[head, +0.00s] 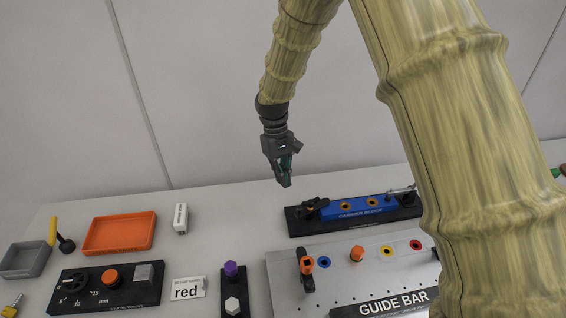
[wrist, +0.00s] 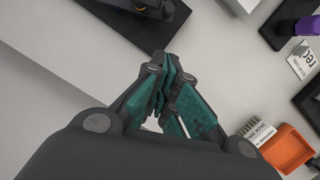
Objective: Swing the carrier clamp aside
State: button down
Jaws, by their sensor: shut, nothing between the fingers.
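The blue carrier block (head: 358,208) lies on a black base (head: 299,226) at the back right of the table in the head view. A black clamp lever (head: 316,204) sits at the block's left end, reaching over its edge. My gripper (head: 286,184) is above the table, up and left of this lever, pointing down, apart from it. Its teal fingers are shut and empty in the wrist view (wrist: 166,78). In the wrist view, a dark part (wrist: 152,8) at the top edge appears to be the clamp end of the base, cut off by the frame.
A guide bar panel (head: 284,284) with coloured holes stands in front of the carrier. An orange tray (head: 88,250), a white block (head: 180,226) and a black base with a purple knob (head: 231,270) are to the left. Bare table lies below my gripper.

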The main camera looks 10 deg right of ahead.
jog(key=f, duration=0.1)
jog(key=f+p, duration=0.1)
jog(key=f, duration=0.3)
jog(key=shift+w+d+f, duration=0.1)
jog(key=shift+w+d, duration=0.1)
jog(key=shift+w, duration=0.2)
jog(key=s, duration=0.1)
jog(key=s+p, duration=0.1)
jog(key=s+d+r, duration=0.1)
jog(key=s, duration=0.1)
jog(key=shift+p, duration=0.35)
jog(key=shift+s+d+f, duration=0.1)
jog(key=shift+s, duration=0.05)
jog(key=shift+w+d+f, duration=0.1)
jog(key=shift+w+f, duration=0.1)
jog(key=shift+f, duration=0.15)
jog(key=shift+s+r, duration=0.25)
jog(key=shift+s, duration=0.05)
jog(key=shift+w+f, duration=0.1)
jog(key=shift+f, duration=0.05)
